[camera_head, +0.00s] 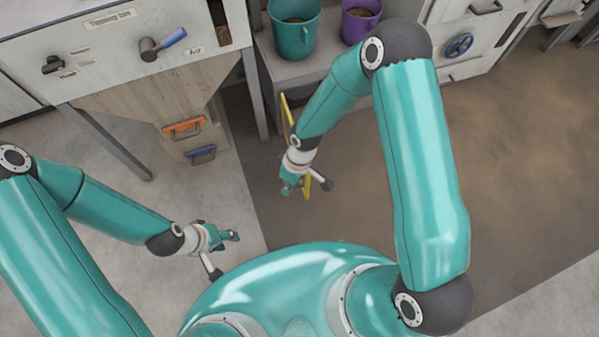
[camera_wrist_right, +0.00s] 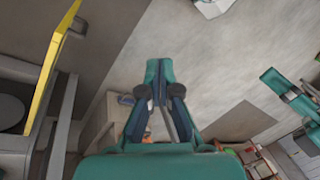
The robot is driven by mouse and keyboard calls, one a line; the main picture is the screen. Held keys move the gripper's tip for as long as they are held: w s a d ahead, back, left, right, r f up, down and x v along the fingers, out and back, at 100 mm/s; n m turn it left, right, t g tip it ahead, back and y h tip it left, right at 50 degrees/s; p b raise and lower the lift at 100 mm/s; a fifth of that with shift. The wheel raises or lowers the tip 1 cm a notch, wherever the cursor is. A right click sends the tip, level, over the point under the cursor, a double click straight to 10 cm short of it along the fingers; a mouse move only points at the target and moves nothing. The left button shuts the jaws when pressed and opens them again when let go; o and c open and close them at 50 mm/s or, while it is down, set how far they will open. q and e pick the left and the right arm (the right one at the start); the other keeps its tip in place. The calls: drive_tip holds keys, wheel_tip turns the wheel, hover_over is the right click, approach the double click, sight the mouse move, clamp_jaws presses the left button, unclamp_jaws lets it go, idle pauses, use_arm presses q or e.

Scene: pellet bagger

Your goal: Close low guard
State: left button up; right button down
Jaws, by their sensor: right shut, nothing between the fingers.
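The low guard appears as a narrow yellow edge (camera_head: 287,112) beside the bench leg in the head view, partly hidden behind my right wrist. In the right wrist view a yellow bar (camera_wrist_right: 46,80) stands at the left, apart from the fingers. The guard sticks out from the bench into the floor space. My right gripper (camera_head: 288,190) points down beside the guard; its fingers (camera_wrist_right: 158,72) meet with nothing between them. My left gripper (camera_head: 232,237) hangs over the floor to the left, clear of the guard; its finger opening is unclear.
A teal bucket (camera_head: 295,35) and a purple bucket (camera_head: 359,20) stand on the low bench above the guard. A cabinet with a blue-handled lever (camera_head: 163,44) and a wooden chute (camera_head: 150,98) with orange and blue handles stands at left. Brown floor at right is clear.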

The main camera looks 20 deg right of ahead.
drive_tip(key=w+f+n+t+h+b, duration=0.1)
drive_tip(key=w+f+n+h+b, duration=0.5)
drive_tip(key=w+n+b, duration=0.45)
use_arm(q)
wheel_tip(320, 180, down, 17)
drive_tip(key=b, duration=0.3)
drive_tip(key=shift+r, duration=0.15)
use_arm(e)
drive_tip(key=w+d+f+m, duration=0.1)
drive_tip(key=w+d+f, duration=0.1)
drive_tip(key=d+f, duration=0.5)
drive_tip(key=shift+w+f, duration=0.15)
drive_tip(key=shift+f, duration=0.9)
